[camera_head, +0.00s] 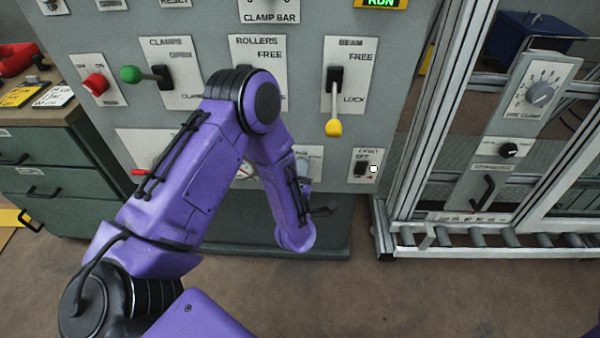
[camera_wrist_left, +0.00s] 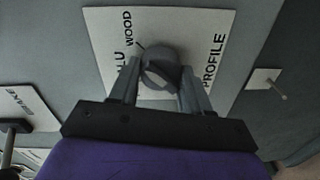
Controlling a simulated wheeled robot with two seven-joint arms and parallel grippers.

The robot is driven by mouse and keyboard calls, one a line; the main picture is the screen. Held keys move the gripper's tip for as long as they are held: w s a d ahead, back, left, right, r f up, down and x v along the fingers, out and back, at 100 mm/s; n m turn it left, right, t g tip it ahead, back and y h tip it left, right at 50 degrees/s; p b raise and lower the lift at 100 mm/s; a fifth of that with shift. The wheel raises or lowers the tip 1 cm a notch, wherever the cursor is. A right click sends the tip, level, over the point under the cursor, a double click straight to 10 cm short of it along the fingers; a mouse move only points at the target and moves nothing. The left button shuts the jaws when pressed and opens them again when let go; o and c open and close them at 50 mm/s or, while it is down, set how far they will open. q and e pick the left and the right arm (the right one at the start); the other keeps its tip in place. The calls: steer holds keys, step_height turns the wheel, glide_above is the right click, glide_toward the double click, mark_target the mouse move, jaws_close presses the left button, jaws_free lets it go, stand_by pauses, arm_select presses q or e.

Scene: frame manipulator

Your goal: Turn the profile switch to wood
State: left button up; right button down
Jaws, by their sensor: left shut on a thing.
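The round grey profile switch (camera_wrist_left: 163,62) stands out from a white plate (camera_wrist_left: 210,20) marked PROFILE, WOOD and a partly covered label that ends in LU. In the left wrist view my left gripper (camera_wrist_left: 158,88) has its two fingers on either side of the switch knob and is shut on it. In the head view my purple left arm (camera_head: 195,165) reaches down in front of the panel; the switch cannot be made out there. My right gripper is not in view.
The panel (camera_head: 330,15) carries a yellow-tipped lever (camera_head: 334,126), a green-tipped lever (camera_head: 131,74) and a red knob (camera_head: 95,84). A metal-framed roller conveyor (camera_head: 510,240) is on the right. Green drawers (camera_head: 40,190) stand on the left. Floor in front is clear.

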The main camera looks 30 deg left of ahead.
arm_select(q)
steer(key=shift+m, duration=0.4)
steer(key=o, duration=1.1)
steer(key=shift+c, duration=0.2)
steer(key=v, duration=1)
steer(key=shift+s+d+b, duration=0.2)
steer(key=shift+d+b, duration=0.05)
steer(key=shift+b, duration=0.1)
